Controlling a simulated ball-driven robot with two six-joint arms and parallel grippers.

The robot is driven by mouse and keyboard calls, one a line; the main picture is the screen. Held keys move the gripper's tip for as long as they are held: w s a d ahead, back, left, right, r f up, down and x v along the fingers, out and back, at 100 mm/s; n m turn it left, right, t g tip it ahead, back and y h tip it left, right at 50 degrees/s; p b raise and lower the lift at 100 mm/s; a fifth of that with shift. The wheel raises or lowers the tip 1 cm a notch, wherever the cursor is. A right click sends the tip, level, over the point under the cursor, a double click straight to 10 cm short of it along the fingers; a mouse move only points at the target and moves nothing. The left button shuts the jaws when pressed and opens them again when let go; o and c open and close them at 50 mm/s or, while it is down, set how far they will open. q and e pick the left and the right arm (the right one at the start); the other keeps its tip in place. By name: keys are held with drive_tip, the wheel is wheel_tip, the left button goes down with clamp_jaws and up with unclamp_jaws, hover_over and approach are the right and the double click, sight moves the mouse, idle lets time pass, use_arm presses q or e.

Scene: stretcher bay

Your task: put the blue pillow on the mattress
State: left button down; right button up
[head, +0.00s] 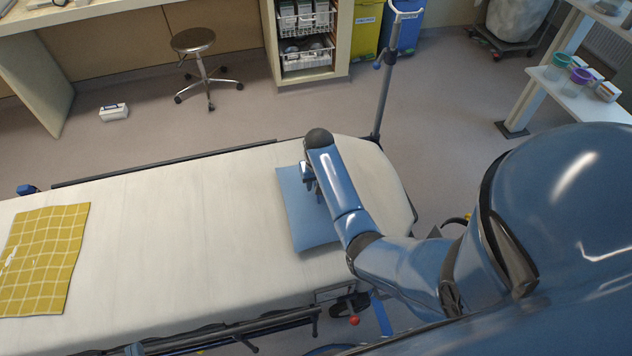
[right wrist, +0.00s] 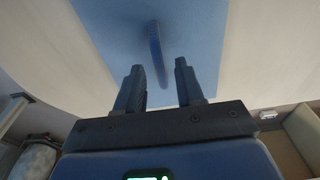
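The blue pillow (head: 309,226) is at the right end of the pale mattress (head: 190,220) in the head view and appears to lie on it. A blue arm of mine reaches over it from the lower right. Its hand (head: 311,181) hangs over the pillow, its fingers partly hidden; I cannot tell from this view which hand it is. In the right wrist view my right gripper (right wrist: 159,68) is open and empty, its fingers towards the pillow (right wrist: 205,35). A blue upright tab (right wrist: 155,45) stands near the pillow's middle, beyond the fingertips.
A yellow checked blanket (head: 42,258) lies at the mattress's left end. A pole (head: 384,100) stands by the far right corner. A stool (head: 195,43) and a white box (head: 114,112) are on the floor beyond. The middle of the mattress is clear.

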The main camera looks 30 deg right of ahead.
wheel_tip(320, 180, up, 12)
drive_tip(key=s, duration=0.1)
drive_tip(key=s+a+f+t, duration=0.1)
drive_tip(key=f, duration=0.2)
drive_tip(key=s+a+f+t, duration=0.1)
drive_tip(key=s+f+t, duration=0.1)
drive_tip(key=f, duration=0.1)
drive_tip(key=s+a+f+n+t, duration=0.1)
drive_tip(key=s+f, duration=0.1)
drive_tip(key=shift+a+f, duration=0.35)
drive_tip(key=shift+f, duration=0.05)
drive_tip(key=s+a+r+n+t, duration=0.1)
drive_tip(key=s+a+r+t, duration=0.2)
drive_tip(key=s, duration=0.9)
drive_tip(key=s+a+r+n+t, duration=0.1)
drive_tip(key=s+a+r+t, duration=0.2)
drive_tip(key=s+r+t, duration=0.6)
drive_tip(key=s+r, duration=0.3)
drive_tip(key=shift+r, duration=0.4)
